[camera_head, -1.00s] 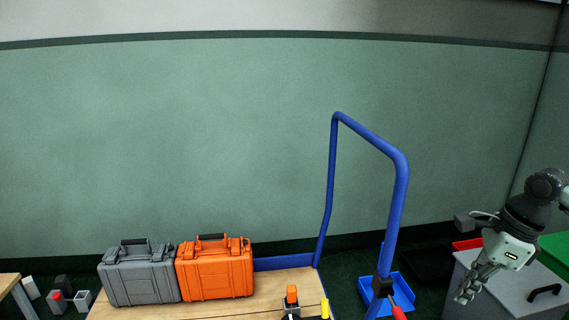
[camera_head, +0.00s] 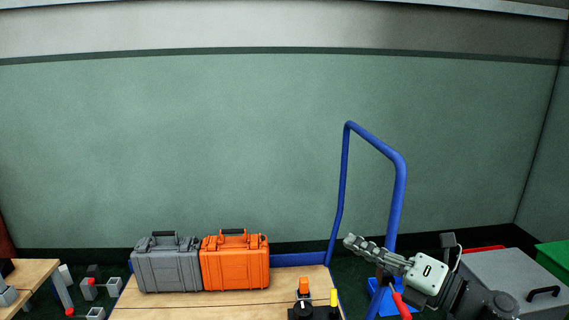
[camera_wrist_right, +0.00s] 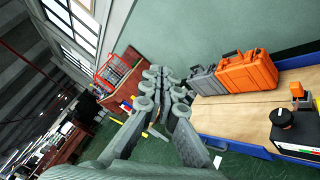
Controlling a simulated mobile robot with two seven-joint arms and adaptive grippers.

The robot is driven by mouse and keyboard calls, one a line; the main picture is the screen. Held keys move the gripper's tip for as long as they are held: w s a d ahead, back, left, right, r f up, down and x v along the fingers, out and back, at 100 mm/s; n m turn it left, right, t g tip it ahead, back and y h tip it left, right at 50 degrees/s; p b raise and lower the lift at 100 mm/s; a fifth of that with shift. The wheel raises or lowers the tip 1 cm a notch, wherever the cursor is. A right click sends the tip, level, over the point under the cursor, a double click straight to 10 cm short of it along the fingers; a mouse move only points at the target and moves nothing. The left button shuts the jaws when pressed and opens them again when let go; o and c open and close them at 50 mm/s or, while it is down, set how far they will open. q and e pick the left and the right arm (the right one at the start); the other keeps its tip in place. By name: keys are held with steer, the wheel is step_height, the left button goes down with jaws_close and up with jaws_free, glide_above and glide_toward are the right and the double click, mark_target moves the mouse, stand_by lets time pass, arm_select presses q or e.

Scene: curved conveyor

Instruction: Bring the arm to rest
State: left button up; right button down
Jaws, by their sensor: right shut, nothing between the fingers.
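My right gripper (camera_head: 352,243) is at the lower right in the head view, its fingers pointing left in front of the blue cart handle. Its fingers are shut and hold nothing. In the right wrist view the shut fingers (camera_wrist_right: 160,75) point away from the camera, with green floor below them. My right arm comes in from the lower right. My left gripper does not show in either view.
A grey case (camera_head: 167,264) and an orange case (camera_head: 235,262) stand side by side on a wooden-topped cart with a blue handle (camera_head: 399,190). A grey bin (camera_head: 515,275) with a black handle is at right. A wooden table (camera_head: 30,275) is at far left.

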steer(key=w+d+f+m+t+h, duration=0.1)
steer(key=d+f+m+t+h, duration=0.3)
steer(key=m, duration=0.4)
steer(key=w+d+f+m+t+h, duration=0.1)
steer(key=d+f+m+h, duration=0.1)
steer(key=d+m+h, duration=0.4)
steer(key=s+d+f+m+g+h, duration=0.2)
steer(key=f+m+h, duration=0.1)
steer(key=f+m, duration=0.25)
steer(key=s+d+f+m+g+h, duration=0.1)
steer(key=s+d+f+m+h, duration=0.1)
steer(key=f+m, duration=0.3)
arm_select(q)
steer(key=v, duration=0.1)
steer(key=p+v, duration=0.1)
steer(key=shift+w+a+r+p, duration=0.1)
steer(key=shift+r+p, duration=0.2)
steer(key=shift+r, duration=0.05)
arm_select(e)
steer(key=s+a+f+m+g, duration=0.1)
steer(key=s+f+m+g, duration=0.6)
steer(key=s+f, duration=1.3)
steer(key=s+g, duration=0.4)
steer(key=shift+s+a+f+m+g, duration=0.15)
steer(key=shift+a+f+m+g, duration=0.15)
steer(key=shift+f+m+g, duration=0.1)
